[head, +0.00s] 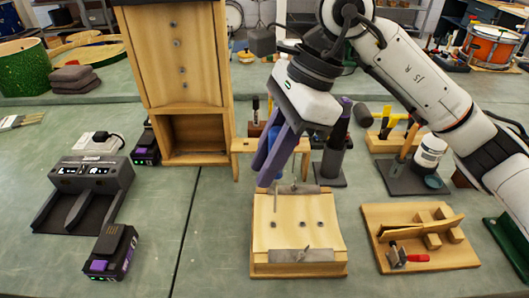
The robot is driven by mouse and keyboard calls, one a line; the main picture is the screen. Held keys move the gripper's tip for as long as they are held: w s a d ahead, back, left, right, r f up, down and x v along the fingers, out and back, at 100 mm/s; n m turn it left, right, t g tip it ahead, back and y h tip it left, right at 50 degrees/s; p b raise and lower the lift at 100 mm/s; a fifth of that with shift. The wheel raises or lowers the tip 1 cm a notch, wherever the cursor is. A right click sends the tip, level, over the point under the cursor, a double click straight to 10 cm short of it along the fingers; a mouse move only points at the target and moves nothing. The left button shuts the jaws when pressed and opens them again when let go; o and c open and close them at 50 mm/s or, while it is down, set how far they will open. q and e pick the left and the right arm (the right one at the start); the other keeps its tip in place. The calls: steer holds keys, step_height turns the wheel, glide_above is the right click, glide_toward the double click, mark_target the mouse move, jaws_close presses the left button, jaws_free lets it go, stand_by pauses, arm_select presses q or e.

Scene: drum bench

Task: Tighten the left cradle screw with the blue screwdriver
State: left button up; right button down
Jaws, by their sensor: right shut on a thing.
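My right gripper (271,166) comes in from the upper right and points down with its purple fingers. My left gripper is not in view.
A tall wooden cabinet (180,60) stands behind on the left. A low wooden tool rack (243,146) is behind the cradle. A black charger (97,177) and a battery (110,252) lie left. A wooden board (440,255) with a red-handled tool lies right. Bare bench separates them.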

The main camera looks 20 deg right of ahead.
steer(key=f+n+g+b, duration=0.1)
steer(key=n, duration=0.2)
steer(key=f+n+g+h+b, duration=0.1)
steer(key=n, duration=0.2)
steer(key=s+f+n+g+b, duration=0.1)
steer(key=n, duration=0.3)
steer(key=shift+s+d+f+h, duration=0.1)
steer(key=shift+d+f+h, duration=0.1)
steer(key=shift+f+h, duration=0.1)
steer(key=shift+f+b, duration=0.35)
steer(key=shift+f, duration=0.05)
steer(key=shift+w+a+m+t+y+b, duration=0.15)
steer(key=shift+m+t+y+b, duration=0.25)
steer(key=shift+m, duration=0.85)
steer(key=shift+w+a+m+t+y+b, duration=0.15)
steer(key=shift+m+b, duration=0.4)
steer(key=shift+m, duration=0.7)
